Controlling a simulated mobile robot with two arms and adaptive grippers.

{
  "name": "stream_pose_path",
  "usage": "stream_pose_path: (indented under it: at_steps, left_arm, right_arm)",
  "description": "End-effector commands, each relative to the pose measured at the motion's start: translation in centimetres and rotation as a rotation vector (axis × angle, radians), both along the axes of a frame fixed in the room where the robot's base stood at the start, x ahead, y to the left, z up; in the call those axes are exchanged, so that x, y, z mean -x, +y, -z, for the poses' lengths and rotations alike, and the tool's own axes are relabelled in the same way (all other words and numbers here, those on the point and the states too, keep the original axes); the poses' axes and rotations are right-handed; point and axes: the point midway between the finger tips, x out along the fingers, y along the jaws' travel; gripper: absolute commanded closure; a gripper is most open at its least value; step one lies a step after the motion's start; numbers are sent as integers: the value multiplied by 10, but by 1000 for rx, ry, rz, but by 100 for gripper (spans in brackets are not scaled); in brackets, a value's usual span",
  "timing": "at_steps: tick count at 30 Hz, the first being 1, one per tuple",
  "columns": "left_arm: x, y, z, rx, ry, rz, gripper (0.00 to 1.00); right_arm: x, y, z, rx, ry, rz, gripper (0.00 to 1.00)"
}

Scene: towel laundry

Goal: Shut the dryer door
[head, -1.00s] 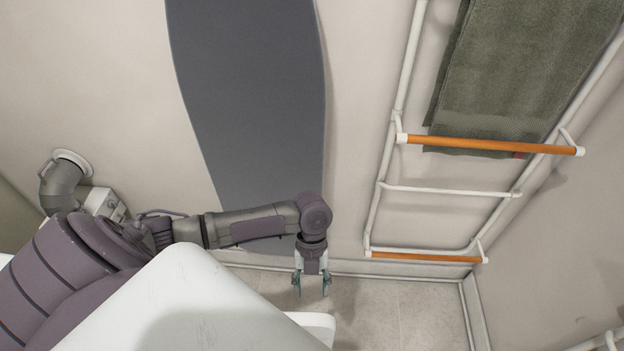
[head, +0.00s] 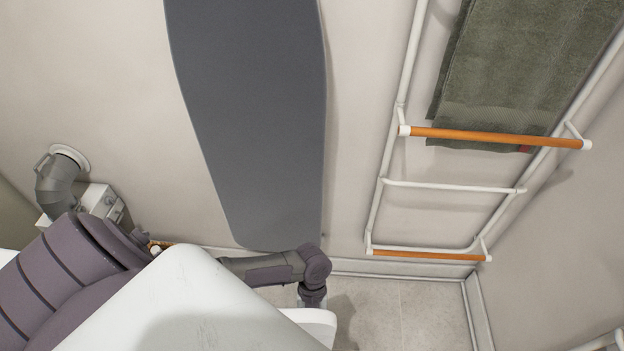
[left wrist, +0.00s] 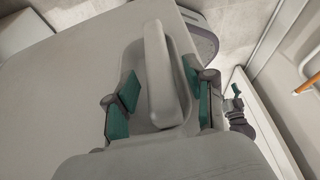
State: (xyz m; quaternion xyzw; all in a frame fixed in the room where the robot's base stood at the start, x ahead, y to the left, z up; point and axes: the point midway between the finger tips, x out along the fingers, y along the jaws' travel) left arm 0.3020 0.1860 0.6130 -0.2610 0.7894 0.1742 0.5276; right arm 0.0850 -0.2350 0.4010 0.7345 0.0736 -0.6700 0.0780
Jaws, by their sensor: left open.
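In the left wrist view my left gripper (left wrist: 164,100) is open, with green pads on both sides of a pale bar (left wrist: 157,75). The bar lies in a recess of a light grey panel (left wrist: 75,75) and looks like a handle. I cannot tell whether the pads touch it, or whether this panel belongs to the dryer door. In the head view my left arm comes in from the left and bends down; its fingertips are hidden behind a white shape in front. No dryer door can be made out in the head view.
A grey ironing-board shape (head: 255,120) stands against the wall. A white rack (head: 455,188) with orange bars and a green towel (head: 500,75) is at right. A grey duct elbow (head: 55,185) is at left. Bare tiled floor (head: 400,310) lies below the rack.

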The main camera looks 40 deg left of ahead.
Motion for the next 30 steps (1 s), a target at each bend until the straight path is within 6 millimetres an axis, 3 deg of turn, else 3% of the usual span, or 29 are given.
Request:
stream_pose_path:
  at_steps: [12, 22, 30]
  left_arm:
    - [3, -2, 8, -1, 1, 0, 46]
    - [3, -2, 8, -1, 1, 0, 100]
    - [3, -2, 8, -1, 1, 0, 100]
  right_arm:
    - [0, 0, 0, 0, 0, 0, 7]
    - [0, 0, 0, 0, 0, 0, 7]
    - [0, 0, 0, -1, 0, 0, 7]
